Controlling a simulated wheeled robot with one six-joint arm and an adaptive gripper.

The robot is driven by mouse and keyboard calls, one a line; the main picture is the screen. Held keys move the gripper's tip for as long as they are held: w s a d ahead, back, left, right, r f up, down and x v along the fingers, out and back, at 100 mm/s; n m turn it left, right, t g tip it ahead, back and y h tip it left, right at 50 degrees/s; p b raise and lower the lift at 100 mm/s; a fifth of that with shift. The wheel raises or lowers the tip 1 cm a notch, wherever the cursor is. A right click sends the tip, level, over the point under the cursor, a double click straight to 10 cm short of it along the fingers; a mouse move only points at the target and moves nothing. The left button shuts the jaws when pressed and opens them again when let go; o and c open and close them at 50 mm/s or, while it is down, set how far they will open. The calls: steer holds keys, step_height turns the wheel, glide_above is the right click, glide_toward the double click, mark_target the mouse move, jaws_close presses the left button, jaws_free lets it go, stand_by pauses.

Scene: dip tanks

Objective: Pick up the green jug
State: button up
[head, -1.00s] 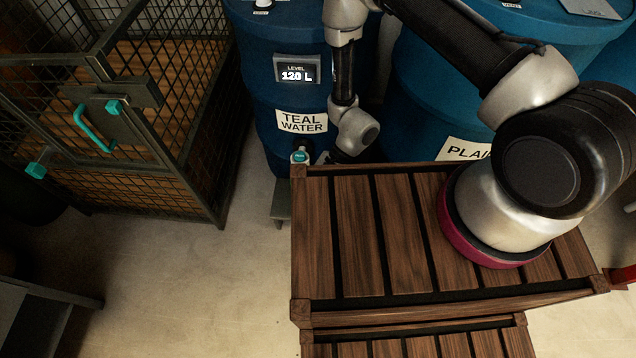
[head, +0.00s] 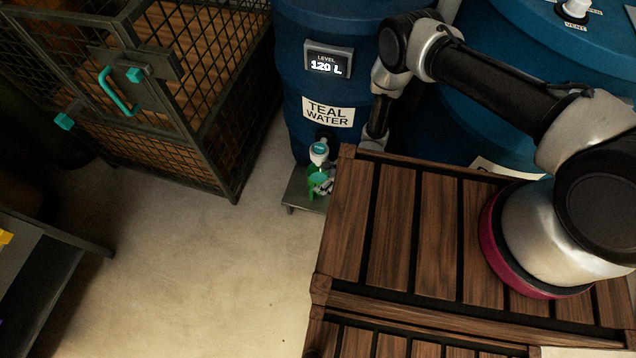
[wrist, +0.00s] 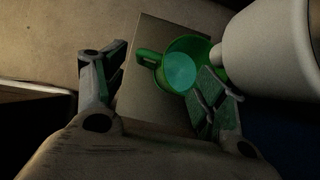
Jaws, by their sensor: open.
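The green jug (head: 313,186) stands on a low grey stand beneath the tap of the teal water tank. In the wrist view the jug (wrist: 190,46) is seen from above, with teal liquid inside and its handle (wrist: 148,57) pointing left. My gripper (wrist: 163,82) is open, with one finger left of the handle and the other overlapping the lower right of the jug's body. The handle lies in the gap between the fingers. I cannot tell whether the right finger touches the jug. In the head view the gripper (head: 326,185) is small and partly hidden beside the jug.
The tap (head: 319,153) hangs right above the jug, and its pale body (wrist: 270,50) fills the wrist view's upper right. The teal water tank (head: 300,125) reads 120 L. A slatted wooden deck (head: 395,225) is at right, a mesh cage (head: 190,110) at left. Floor (head: 200,270) between is clear.

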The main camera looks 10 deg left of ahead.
mark_target(313, 185)
steer(key=x, duration=0.5)
steer(key=shift+s+a+f, duration=0.25)
steer(key=shift+s+a, duration=0.1)
jaws_close()
